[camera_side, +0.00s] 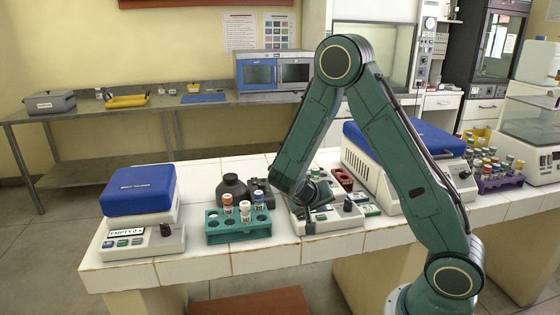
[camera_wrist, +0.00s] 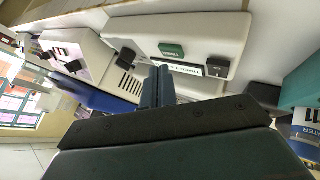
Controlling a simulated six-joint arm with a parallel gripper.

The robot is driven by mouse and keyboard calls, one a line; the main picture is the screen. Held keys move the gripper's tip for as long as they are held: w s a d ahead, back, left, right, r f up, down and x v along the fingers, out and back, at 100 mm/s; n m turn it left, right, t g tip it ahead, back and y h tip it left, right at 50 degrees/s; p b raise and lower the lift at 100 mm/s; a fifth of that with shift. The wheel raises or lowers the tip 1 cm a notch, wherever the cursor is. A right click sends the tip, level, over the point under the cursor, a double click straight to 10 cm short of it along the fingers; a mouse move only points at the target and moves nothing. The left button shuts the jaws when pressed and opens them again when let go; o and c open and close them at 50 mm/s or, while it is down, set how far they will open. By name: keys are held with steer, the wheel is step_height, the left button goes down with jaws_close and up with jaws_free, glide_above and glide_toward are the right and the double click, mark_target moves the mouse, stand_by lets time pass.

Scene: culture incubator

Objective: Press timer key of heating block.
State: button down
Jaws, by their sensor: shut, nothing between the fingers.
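A white device with a sloping front panel, apparently the heating block (camera_side: 330,222), stands at the bench's front edge under my arm. In the wrist view, its panel (camera_wrist: 205,30) carries a green key (camera_wrist: 171,49), whose small label seems to read TIMER. Beside the key are a lit display (camera_wrist: 185,68) and a black knob (camera_wrist: 217,67). My gripper (camera_side: 309,228) is shut and empty, with its fingers pointing down at the device. In the wrist view the fingertips (camera_wrist: 157,70) appear close to the green key and display. Whether they touch the panel cannot be told.
A teal tube rack (camera_side: 238,236) with several vials stands left of the device, with a dark bottle (camera_side: 232,188) behind it. A blue-lidded instrument (camera_side: 140,192) is at far left. A larger blue-lidded machine (camera_side: 365,165) stands behind on the right, near a purple rack (camera_side: 500,181).

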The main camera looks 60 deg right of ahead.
mark_target(319, 219)
steer(key=shift+r, duration=2.45)
steer(key=shift+r, duration=0.1)
steer(key=s+a+r+n+t+y, duration=0.3)
steer(key=s+a+r+n+y, duration=0.1)
steer(key=s+a+r, duration=0.3)
steer(key=s+a+r+n+t+y, duration=0.3)
steer(key=s+a+r+n+y, duration=0.2)
steer(key=s+a+r, duration=0.3)
steer(key=a, duration=0.4)
steer(key=shift+a+r+n, duration=0.15)
steer(key=shift+a+n, duration=0.15)
